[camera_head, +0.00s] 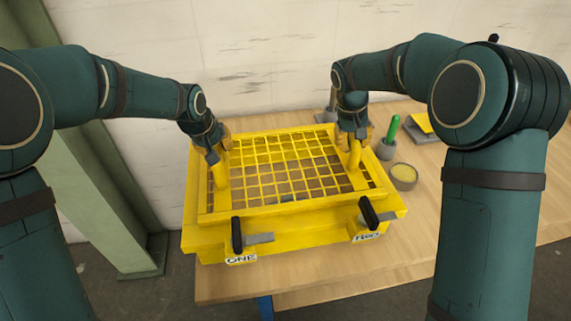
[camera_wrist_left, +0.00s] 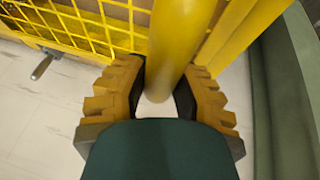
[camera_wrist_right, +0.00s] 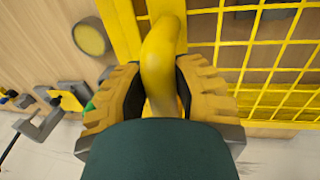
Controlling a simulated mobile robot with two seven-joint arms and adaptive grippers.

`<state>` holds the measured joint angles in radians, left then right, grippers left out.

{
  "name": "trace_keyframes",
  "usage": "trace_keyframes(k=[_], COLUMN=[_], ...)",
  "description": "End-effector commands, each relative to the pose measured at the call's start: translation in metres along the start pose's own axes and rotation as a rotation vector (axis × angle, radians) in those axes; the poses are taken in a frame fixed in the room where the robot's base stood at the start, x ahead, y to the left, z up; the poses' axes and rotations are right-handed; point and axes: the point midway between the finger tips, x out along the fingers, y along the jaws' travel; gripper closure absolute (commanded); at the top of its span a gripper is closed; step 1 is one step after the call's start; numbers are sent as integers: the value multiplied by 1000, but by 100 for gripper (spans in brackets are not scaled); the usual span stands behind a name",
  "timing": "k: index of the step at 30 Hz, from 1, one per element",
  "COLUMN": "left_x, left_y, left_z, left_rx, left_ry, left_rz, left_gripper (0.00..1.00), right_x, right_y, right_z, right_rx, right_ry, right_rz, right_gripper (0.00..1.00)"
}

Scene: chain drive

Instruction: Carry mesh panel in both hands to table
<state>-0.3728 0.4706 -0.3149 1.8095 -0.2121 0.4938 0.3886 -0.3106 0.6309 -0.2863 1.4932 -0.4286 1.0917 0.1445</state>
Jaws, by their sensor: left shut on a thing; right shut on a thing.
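The yellow mesh panel (camera_head: 280,165) is a framed grid with an upright yellow handle at each side. It lies level over a yellow frame with the labels ONE and TWO (camera_head: 300,235) at the front; I cannot tell whether the two touch. My left gripper (camera_head: 218,160) is shut on the left handle, which also shows in the left wrist view (camera_wrist_left: 182,40). My right gripper (camera_head: 355,140) is shut on the right handle, which also shows in the right wrist view (camera_wrist_right: 160,60). Wood shows through the mesh.
The wooden table (camera_head: 420,215) carries a round tin (camera_head: 403,175), a green-handled tool (camera_head: 391,132) in a grey holder, and a grey block with a yellow top (camera_head: 422,124). Two black-handled levers (camera_head: 238,236) (camera_head: 369,213) sit on the frame's front. A green post (camera_head: 105,190) stands at left.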

Motion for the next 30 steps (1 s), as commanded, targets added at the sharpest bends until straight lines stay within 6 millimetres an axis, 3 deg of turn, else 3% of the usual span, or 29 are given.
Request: trace_keyframes(k=[11, 30], left_x=[-7, -46], left_y=[2, 11], left_z=[-4, -20], left_rx=[1, 1], left_ry=[3, 4], left_rz=[1, 2], left_gripper=[100, 100], right_x=[-9, -50], right_y=[2, 9], right_z=[-1, 0], right_rx=[0, 0], right_ry=[4, 3], right_rz=[0, -1], right_gripper=[100, 100])
